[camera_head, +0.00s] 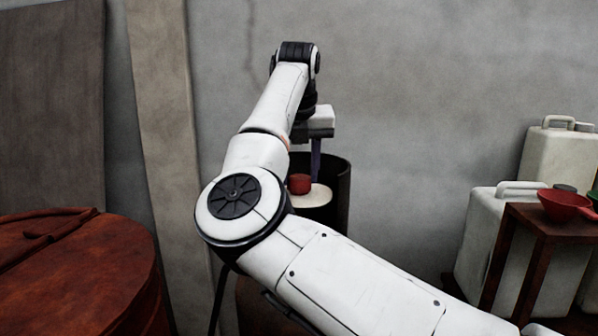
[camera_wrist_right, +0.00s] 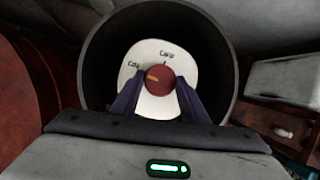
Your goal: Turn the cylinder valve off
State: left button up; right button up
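The valve is a round red knob (camera_head: 300,184) on a white cylinder top (camera_head: 313,196), inside a dark open-topped shroud (camera_head: 342,190). In the right wrist view, the red knob (camera_wrist_right: 160,79) has an orange mark on its left part, pointing towards one of two small dark labels on the white plate (camera_wrist_right: 150,50). The labels are too blurred to read surely. My right gripper (camera_wrist_right: 160,88) is open, its two dark fingers apart with the knob between them in that view. I cannot tell whether they touch it. In the head view, the right gripper (camera_head: 315,172) reaches down into the shroud. My left gripper is not in view.
A rusty red drum (camera_head: 75,275) stands at the left. White jerrycans (camera_head: 490,240) and a brown stand (camera_head: 545,225) with a red bowl (camera_head: 565,204) are at the right. A grey wall (camera_head: 430,90) is behind.

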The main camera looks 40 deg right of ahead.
jog(key=shift+r, duration=0.1)
jog(key=m+p, duration=0.2)
jog(key=shift+w+r+g+h+p, duration=0.1)
jog(key=shift+r+g+h+p, duration=0.05)
jog(key=shift+g+h+p, duration=0.25)
jog(key=m+g+p, duration=0.1)
jog(key=m, duration=0.2)
jog(key=shift+w, duration=0.1)
jog(key=m+g, duration=0.1)
jog(key=m, duration=0.2)
jog(key=shift+w+m+h+p, duration=0.15)
jog(key=shift+m+h+p, duration=0.15)
jog(key=shift+p, duration=0.05)
jog(key=m+g, duration=0.1)
jog(key=m, duration=0.3)
jog(key=shift+w+g, duration=0.1)
jog(key=shift+g, duration=0.3)
jog(key=shift+m, duration=0.5)
